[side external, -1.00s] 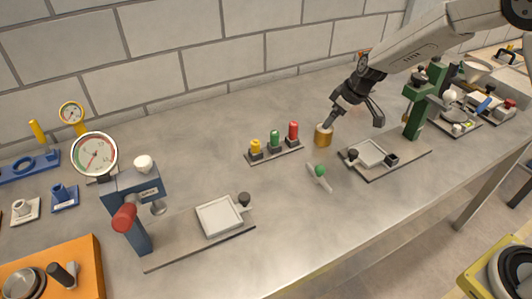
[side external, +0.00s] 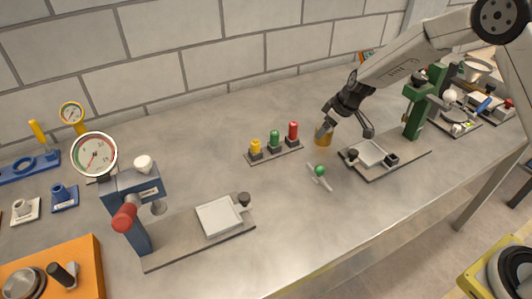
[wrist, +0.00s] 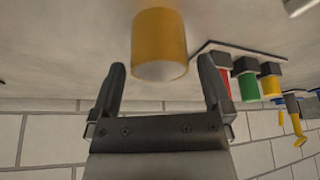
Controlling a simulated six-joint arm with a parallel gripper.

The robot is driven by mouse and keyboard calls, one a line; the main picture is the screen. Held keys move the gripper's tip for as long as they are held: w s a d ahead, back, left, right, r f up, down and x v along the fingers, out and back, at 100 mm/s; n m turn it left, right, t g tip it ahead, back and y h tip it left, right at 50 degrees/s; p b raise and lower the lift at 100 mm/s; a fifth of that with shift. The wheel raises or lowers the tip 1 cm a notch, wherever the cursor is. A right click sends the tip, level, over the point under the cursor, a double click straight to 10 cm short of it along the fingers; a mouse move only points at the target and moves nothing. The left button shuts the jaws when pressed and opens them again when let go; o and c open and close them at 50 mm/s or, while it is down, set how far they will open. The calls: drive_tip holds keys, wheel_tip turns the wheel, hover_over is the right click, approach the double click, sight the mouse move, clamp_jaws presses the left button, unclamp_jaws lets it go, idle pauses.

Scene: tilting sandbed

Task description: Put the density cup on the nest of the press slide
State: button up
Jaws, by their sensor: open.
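A brass-yellow cylinder, which I take for the density cup (side external: 323,139), stands on the bench near its middle. In the wrist view the cup (wrist: 160,42) is just ahead of the fingertips, roughly between their lines. My gripper (side external: 346,128) is open and empty; one finger overlaps the top of the cup in the side view, and contact cannot be told. Its two spread fingers show in the wrist view (wrist: 161,80). A green press (side external: 416,108) with a flat slide plate (side external: 371,153) stands to the right. A blue press (side external: 133,190) with a pale slide plate (side external: 219,216) stands at the left. Which nest is meant cannot be told.
A rack with yellow, green and red pegs (side external: 274,150) stands left of the cup. A green-knobbed pale piece (side external: 319,171) lies in front of it. Gauges (side external: 94,154) and an orange block (side external: 60,270) are at the left. The middle front of the bench is clear.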

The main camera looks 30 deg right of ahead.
drive_tip(key=shift+x, duration=1.5)
clamp_jaws()
drive_tip(key=shift+r, duration=0.2)
drive_tip(key=shift+r, duration=1.5)
drive_tip(key=s+r, duration=0.9)
drive_tip(key=s, duration=0.5)
drive_tip(key=shift+r, duration=0.35)
